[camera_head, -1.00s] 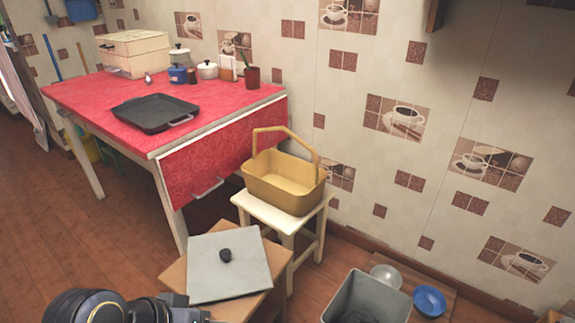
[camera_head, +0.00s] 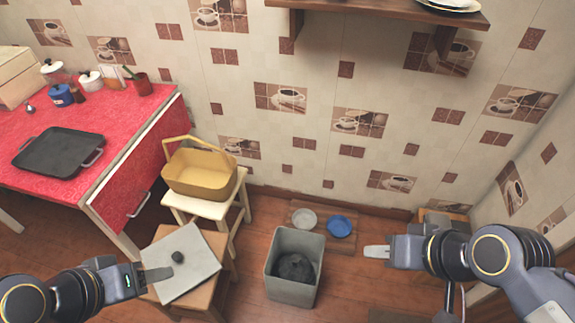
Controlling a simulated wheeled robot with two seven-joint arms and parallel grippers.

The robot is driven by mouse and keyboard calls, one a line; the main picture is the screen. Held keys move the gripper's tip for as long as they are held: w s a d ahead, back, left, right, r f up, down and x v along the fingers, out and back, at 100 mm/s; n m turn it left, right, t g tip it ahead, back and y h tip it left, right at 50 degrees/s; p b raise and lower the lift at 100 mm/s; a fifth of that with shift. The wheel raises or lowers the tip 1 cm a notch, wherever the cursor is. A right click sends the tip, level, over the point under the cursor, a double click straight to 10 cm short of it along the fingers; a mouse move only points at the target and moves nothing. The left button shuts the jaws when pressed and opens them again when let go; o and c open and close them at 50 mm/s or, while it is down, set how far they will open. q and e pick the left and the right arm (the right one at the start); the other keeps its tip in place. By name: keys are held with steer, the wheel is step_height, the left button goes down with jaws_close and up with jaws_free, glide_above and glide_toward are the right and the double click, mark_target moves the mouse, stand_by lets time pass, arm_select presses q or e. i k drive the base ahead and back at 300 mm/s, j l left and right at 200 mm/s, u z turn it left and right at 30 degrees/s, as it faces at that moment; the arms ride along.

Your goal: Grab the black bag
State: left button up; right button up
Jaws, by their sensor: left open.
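A dark, crumpled lump, which looks like the black bag (camera_head: 296,268), lies inside a grey open-topped bin (camera_head: 292,292) on the floor. My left gripper (camera_head: 158,275) is open and empty at the lower left, left of the bin, in front of a grey square board with a black knob (camera_head: 190,255). My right gripper (camera_head: 376,252) is to the right of the bin and apart from it. Its fingers show edge-on, so whether they are open cannot be told.
A yellow basket (camera_head: 203,172) stands on a white stool (camera_head: 206,209). A red table (camera_head: 75,105) with a black tray (camera_head: 59,152) is at the left. White and blue bowls (camera_head: 340,226) lie behind the bin. A wall shelf (camera_head: 380,9) is above.

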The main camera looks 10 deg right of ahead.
mark_target(296, 268)
steer(key=j+z, duration=0.35)
steer(key=k+j+z, duration=0.1)
steer(key=z, duration=0.2)
steer(key=i+l+u, duration=0.25)
steer(key=l, duration=0.3)
steer(key=l+u, duration=0.25)
steer(key=l, duration=0.3)
steer(key=l+u, duration=0.25)
steer(key=l, duration=0.3)
steer(key=u, duration=1.5)
steer(key=i+l, duration=0.05)
steer(key=l, duration=0.05)
